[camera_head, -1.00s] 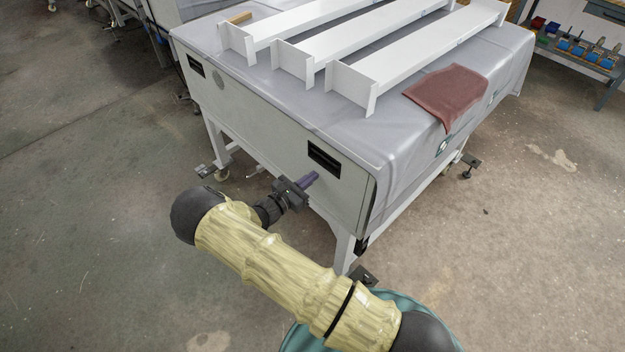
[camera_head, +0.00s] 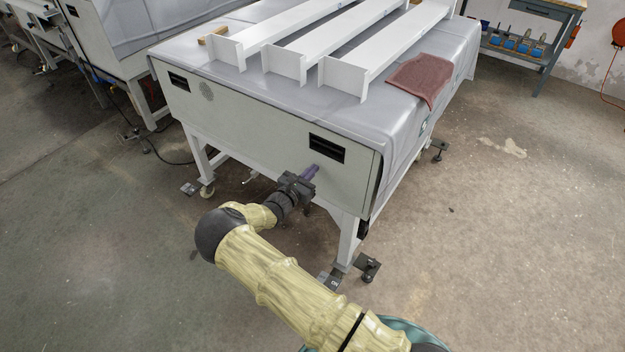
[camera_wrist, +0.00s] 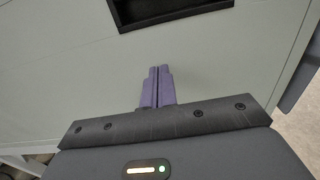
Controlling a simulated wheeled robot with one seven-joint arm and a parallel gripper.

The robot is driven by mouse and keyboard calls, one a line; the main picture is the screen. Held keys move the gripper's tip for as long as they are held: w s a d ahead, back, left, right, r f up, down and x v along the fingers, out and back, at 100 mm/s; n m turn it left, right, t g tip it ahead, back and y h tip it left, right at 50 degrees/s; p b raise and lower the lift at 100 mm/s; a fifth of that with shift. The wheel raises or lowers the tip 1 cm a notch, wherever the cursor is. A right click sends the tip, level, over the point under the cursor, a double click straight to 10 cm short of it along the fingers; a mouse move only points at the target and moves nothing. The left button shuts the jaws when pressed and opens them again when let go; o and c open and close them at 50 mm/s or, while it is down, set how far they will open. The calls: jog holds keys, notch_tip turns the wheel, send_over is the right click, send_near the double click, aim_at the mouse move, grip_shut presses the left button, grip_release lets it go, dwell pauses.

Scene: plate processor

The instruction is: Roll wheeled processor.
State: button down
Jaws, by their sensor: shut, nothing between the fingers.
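The wheeled processor (camera_head: 265,125) is a large grey box on white legs with casters, its top covered by a grey sheet. Its near face has two black recessed handles: the right handle (camera_head: 327,147) and the left handle (camera_head: 179,81). My gripper (camera_head: 312,170) is at the near face, just below and left of the right handle. In the wrist view, the purple fingers (camera_wrist: 157,84) are together and empty, pointing at the grey panel (camera_wrist: 75,65) below the black recess (camera_wrist: 165,10). I cannot tell whether the fingertips touch the panel.
White beams (camera_head: 350,70) and a reddish cloth (camera_head: 421,78) lie on top. A caster (camera_head: 368,268) with a foot pedal stands at the near right leg. Another covered unit (camera_head: 150,25) stands behind left. A shelf cart (camera_head: 520,40) is at the back right. The floor to the right is clear.

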jog(key=shift+r+x, duration=0.2)
jog(key=shift+x, duration=0.7)
jog(key=shift+d+r, duration=0.1)
jog(key=shift+s+a, duration=0.1)
jog(key=shift+a, duration=0.25)
jog(key=shift+s, duration=0.2)
jog(key=v, duration=1.3)
jog(key=shift+s+a+f+p, duration=0.15)
jog(key=shift+s+f+p, duration=0.15)
jog(key=shift+s+f, duration=0.05)
